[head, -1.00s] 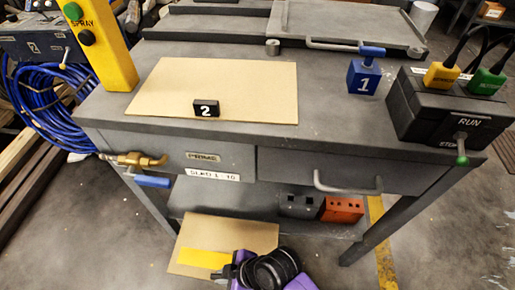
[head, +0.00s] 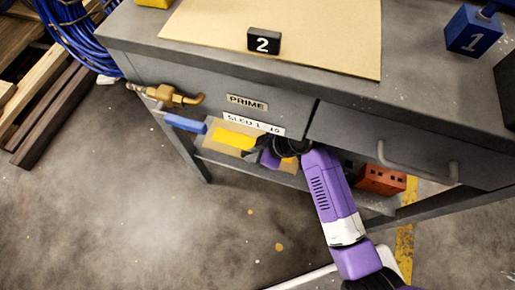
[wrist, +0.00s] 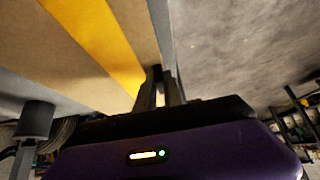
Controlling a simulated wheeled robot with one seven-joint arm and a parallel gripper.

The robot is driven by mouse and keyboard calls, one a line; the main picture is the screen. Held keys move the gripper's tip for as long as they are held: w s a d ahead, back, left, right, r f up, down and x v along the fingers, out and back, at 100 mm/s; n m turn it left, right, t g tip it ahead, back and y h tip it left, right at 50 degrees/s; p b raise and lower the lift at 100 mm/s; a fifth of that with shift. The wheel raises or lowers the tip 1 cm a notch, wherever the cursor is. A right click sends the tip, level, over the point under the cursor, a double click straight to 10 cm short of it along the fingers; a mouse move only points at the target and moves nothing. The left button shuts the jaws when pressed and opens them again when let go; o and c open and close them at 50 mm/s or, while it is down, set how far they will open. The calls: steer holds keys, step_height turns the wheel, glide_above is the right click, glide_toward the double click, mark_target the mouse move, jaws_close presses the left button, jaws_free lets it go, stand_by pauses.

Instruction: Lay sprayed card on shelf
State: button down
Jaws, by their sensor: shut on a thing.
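The sprayed card (head: 278,161) is tan with a yellow stripe (head: 233,140). In the head view it lies roughly flat under the bench, at or just over the lower shelf (head: 374,205); I cannot tell whether it touches the shelf. My gripper (head: 262,153) is at the card's right part, partly hidden by my dark wrist. In the wrist view the card (wrist: 60,60) fills the upper left, and my gripper (wrist: 160,92) is shut on its edge beside the stripe. The bench's drawer fronts hide the back of the shelf.
An orange block (head: 381,180) sits on the shelf right of my arm. Above are the drawer with a handle (head: 418,170), a brass valve with a blue lever (head: 185,123), and a plain board (head: 300,30) under block 2 (head: 264,41). Bench legs bound the shelf.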

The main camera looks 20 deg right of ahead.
mark_target(251, 146)
steer(key=w+d, duration=0.1)
steer(key=w+d+b, duration=0.1)
steer(key=w, duration=0.1)
steer(key=shift+d+f, duration=0.15)
steer(key=shift+f+b, duration=1)
steer(key=shift+f, duration=0.6)
steer(key=shift+f, duration=0.15)
steer(key=c, duration=1.5)
jaws_free()
steer(key=shift+o, duration=0.2)
steer(key=p+v, duration=0.3)
steer(key=v, duration=0.3)
steer(key=shift+w+r, duration=0.15)
steer(key=shift+r, duration=0.1)
steer(key=s+d+p, duration=0.1)
steer(key=s+d, duration=0.1)
steer(key=d, duration=0.1)
steer(key=s+d+p, duration=0.1)
steer(key=s+d, duration=0.1)
steer(key=d, duration=0.1)
steer(key=s+d+f, duration=0.1)
steer(key=s+d, duration=0.2)
steer(key=shift+p, duration=0.4)
